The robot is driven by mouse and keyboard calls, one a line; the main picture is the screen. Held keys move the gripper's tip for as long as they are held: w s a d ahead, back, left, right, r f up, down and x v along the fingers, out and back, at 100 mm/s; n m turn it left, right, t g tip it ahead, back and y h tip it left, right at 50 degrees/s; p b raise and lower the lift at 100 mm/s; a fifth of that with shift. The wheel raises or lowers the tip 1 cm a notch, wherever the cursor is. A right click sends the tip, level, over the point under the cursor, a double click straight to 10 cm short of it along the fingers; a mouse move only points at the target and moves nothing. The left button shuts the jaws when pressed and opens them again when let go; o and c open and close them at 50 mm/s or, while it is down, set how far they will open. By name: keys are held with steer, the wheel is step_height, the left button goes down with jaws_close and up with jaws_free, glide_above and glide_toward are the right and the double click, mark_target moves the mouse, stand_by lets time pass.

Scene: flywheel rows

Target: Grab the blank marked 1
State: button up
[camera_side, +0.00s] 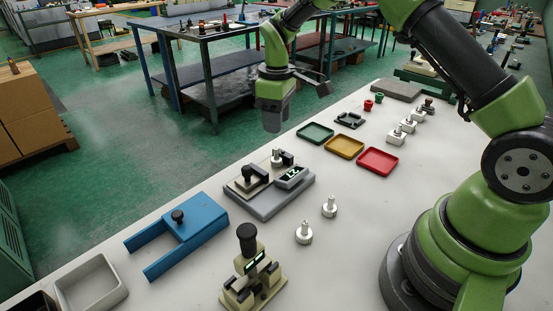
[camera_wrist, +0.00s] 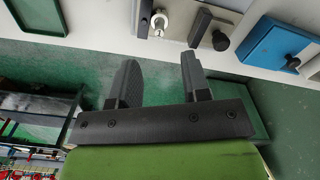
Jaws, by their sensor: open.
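Two silver blanks with upright stems, a nearer one (camera_side: 304,234) and a farther one (camera_side: 329,208), stand on the white bench in the side view. Another silver stemmed part (camera_side: 277,158) sits on the grey gauge stand with a lit display (camera_side: 291,177); a silver part at the top of the wrist view (camera_wrist: 159,22) looks like the same one. My gripper (camera_side: 272,124) hangs high beyond the bench's far edge, apart from all the blanks. In the wrist view its two fingers (camera_wrist: 160,78) are spread with nothing between them.
Green (camera_side: 315,133), yellow (camera_side: 344,146) and red (camera_side: 378,161) trays lie behind the gauge. A blue frame (camera_side: 180,233), a beige device with a black knob (camera_side: 250,275) and a white bin (camera_side: 90,284) stand at front left.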

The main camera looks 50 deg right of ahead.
mark_target(277, 148)
step_height(277, 148, down, 8)
steer(key=shift+w+r, duration=0.1)
steer(key=shift+r, duration=0.15)
jaws_close()
